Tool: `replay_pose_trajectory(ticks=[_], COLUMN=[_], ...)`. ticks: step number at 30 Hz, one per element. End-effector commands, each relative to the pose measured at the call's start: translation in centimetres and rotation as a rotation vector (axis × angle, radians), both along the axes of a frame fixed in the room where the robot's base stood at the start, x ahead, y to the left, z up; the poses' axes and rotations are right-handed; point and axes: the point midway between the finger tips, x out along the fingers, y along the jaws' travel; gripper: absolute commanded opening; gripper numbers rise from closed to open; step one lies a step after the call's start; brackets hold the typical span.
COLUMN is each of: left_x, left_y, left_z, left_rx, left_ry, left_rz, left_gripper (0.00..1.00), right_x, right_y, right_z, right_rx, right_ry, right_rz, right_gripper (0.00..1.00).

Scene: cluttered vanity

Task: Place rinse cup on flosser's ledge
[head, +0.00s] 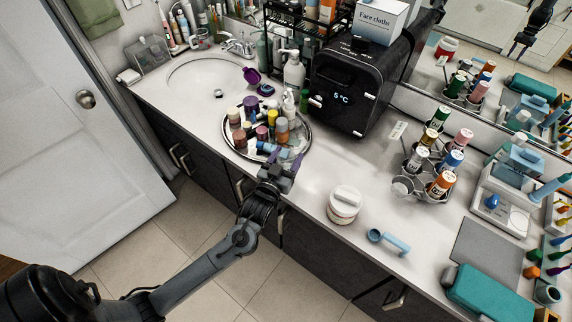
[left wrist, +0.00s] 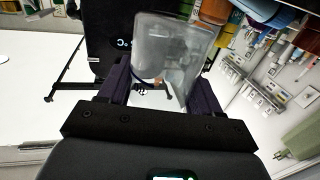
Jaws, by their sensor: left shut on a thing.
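My left gripper (head: 283,165) is shut on the rinse cup, a clear see-through cup (left wrist: 175,55). In the left wrist view the cup sits between the dark purple fingers, and it looks tilted. In the head view the cup (head: 292,153) is faint, at the fingertips over the front edge of the round tray. The flosser (head: 500,213) is a white unit with light blue parts at the right of the counter, well away from the gripper. I cannot make out its ledge clearly. My right gripper is not directly in view.
The round tray (head: 307,146) is crowded with bottles. A teal case (head: 490,292) lies front right.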

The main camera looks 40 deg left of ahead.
Motion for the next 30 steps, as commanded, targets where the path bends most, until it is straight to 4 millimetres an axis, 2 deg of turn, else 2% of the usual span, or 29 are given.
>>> replay_pose_trajectory(ticks=[5,12,15,28,29,30], left_x=[-0.1,-0.1,-0.1,-0.1,-0.1,-0.1], left_y=[0.4,0.4,0.4,0.4,0.4,0.4], left_z=[-0.7,-3.6,-4.2,-4.7,-4.5,-4.5], left_rx=[-0.001,-0.001,0.0,-0.001,-0.001,-0.001], left_ry=[0.001,0.002,0.0,0.0,0.0,0.0], left_rz=[-0.001,0.0,0.0,0.0,0.0,0.0], left_gripper=[0.35,0.35,0.35,0.35,0.68,0.74], right_x=[0.0,0.0,0.1,0.0,0.0,0.0], right_y=[0.0,0.0,0.0,-0.2,-0.2,-0.2], right_z=[0.0,-0.2,-0.3,-0.5,-0.4,-0.4], right_rx=[0.001,0.001,0.0,-0.009,-0.009,-0.008], right_ry=[0.0,-0.001,-0.001,0.0,0.0,0.0], right_rz=[-0.001,-0.001,0.0,0.005,0.005,0.006], right_gripper=[0.43,0.43,0.43,0.43,0.43,0.43])
